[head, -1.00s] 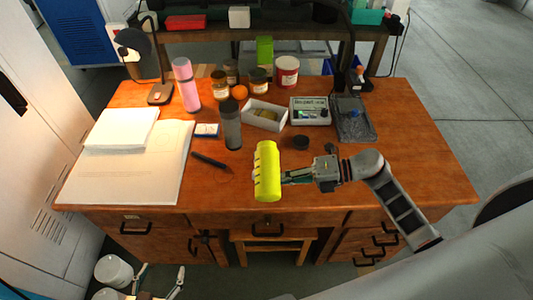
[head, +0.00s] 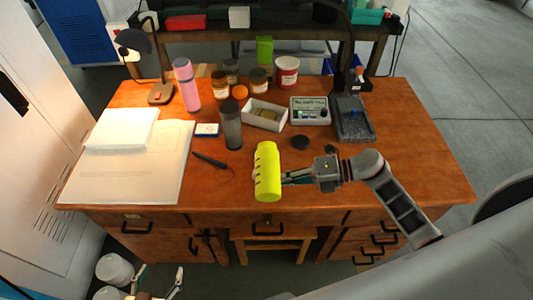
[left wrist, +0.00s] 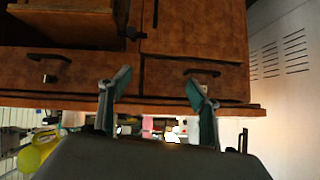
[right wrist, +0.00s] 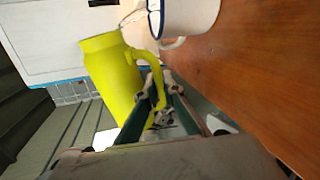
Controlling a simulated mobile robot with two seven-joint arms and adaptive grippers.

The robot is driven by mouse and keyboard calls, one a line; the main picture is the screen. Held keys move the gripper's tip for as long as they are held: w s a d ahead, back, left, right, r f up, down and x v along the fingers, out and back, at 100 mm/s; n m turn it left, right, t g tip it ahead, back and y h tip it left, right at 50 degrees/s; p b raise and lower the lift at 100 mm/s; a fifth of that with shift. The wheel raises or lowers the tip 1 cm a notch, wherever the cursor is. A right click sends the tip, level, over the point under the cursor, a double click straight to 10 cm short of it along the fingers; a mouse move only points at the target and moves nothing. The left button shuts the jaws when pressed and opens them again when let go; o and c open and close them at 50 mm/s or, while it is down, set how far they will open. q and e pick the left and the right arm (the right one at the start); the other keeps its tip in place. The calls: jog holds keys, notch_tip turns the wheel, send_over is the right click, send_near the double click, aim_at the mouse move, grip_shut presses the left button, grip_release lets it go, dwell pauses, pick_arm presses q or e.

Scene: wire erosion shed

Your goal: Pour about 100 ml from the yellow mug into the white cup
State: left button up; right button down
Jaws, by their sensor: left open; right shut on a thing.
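My right gripper (head: 290,178) is shut on the yellow mug (head: 267,172) over the front of the desk. In the right wrist view the fingers (right wrist: 160,88) are closed at the handle of the mug (right wrist: 110,75). The white cup (right wrist: 190,14), with a dark rim, shows partly in that view, close beside the mug. In the head view the mug hides most or all of the cup. I cannot tell the mug's tilt or its liquid. My left gripper (head: 158,281) is open and empty, low in front of the desk; its spread fingers (left wrist: 158,85) face drawers.
A grey tumbler (head: 231,125), a black pen (head: 209,160) and a dark round lid (head: 299,142) lie near the mug. Behind stand a white open box (head: 253,122), several jars and a grey tray (head: 343,135). Papers (head: 120,185) cover the left. The desk's right side is clear.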

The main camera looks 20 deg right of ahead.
aim_at(279, 169)
jog(key=f+n+b, duration=0.1)
jog(key=b, duration=0.2)
jog(key=shift+s+f+t, duration=0.15)
jog(key=shift+f+t, duration=0.25)
jog(key=shift+n+b, duration=0.35)
jog(key=shift+n, duration=0.05)
jog(key=shift+w+d+r, duration=0.1)
jog(key=shift+w+r, duration=0.2)
jog(key=shift+r, duration=0.1)
jog(key=shift+w+n+t+b, duration=0.15)
jog(key=shift+n+t+b, duration=0.15)
jog(key=shift+n+t, duration=0.1)
jog(key=r, duration=0.1)
jog(key=r+p, duration=0.1)
jog(key=r, duration=0.1)
jog(key=shift+w+d+n, duration=0.15)
jog(key=shift+w+n, duration=0.25)
jog(key=shift+w+r+t, duration=0.15)
jog(key=shift+r+t, duration=0.15)
jog(key=shift+r, duration=0.25)
pick_arm(q)
jog(key=shift+w+d+f+h, duration=0.15)
jog(key=shift+d+f, duration=0.15)
jog(key=shift+f, duration=0.15)
jog(key=shift+w+d+f+h, duration=0.1)
jog(key=shift+d+f+h, duration=0.05)
jog(key=shift+d+f, duration=0.2)
jog(key=shift+f, duration=0.15)
pick_arm(e)
jog(key=shift+n, duration=0.3)
